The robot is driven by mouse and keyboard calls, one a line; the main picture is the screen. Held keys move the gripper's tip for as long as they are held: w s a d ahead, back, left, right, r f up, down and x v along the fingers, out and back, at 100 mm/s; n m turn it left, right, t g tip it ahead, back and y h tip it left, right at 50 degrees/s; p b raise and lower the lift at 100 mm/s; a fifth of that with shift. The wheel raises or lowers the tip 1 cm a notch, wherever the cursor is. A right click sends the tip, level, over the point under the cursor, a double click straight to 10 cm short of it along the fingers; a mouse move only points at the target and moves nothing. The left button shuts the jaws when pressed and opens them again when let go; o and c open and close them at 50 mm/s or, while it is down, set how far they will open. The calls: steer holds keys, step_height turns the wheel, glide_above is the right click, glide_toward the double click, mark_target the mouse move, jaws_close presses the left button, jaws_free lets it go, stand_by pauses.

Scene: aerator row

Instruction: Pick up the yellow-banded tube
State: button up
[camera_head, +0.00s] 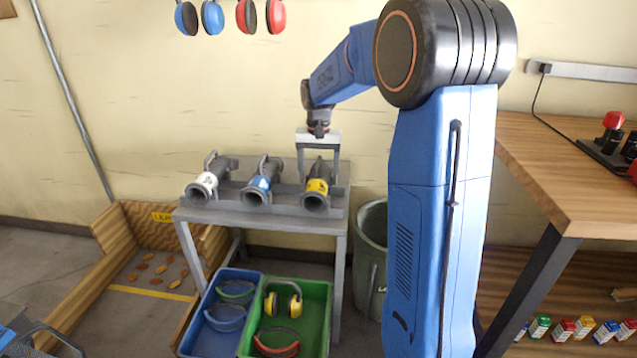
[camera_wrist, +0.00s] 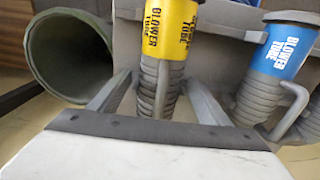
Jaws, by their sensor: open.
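The yellow-banded tube (camera_head: 317,187) lies at the right end of a row of three tubes on a grey stand. In the wrist view its yellow band (camera_wrist: 170,22) reads "BLOWER TUBE", and its ribbed grey part (camera_wrist: 160,90) lies between my fingers. My gripper (camera_head: 318,165) is open over the tube's rear part, with one finger on each side. In the wrist view my gripper (camera_wrist: 155,92) shows a gap between each finger and the tube. The blue-banded tube (camera_head: 260,184) is in the middle, and the white-banded tube (camera_head: 207,181) is at the left.
A grey-green bin (camera_head: 372,230) stands right of the stand (camera_head: 255,217). A blue tray (camera_head: 192,322) and a green tray (camera_head: 322,310) hold headgear below. A wooden bench (camera_head: 570,175) is at the right. The blue-banded tube lies close beside one finger.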

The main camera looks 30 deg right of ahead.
steer(key=c, duration=1.3)
steer(key=shift+r, duration=0.1)
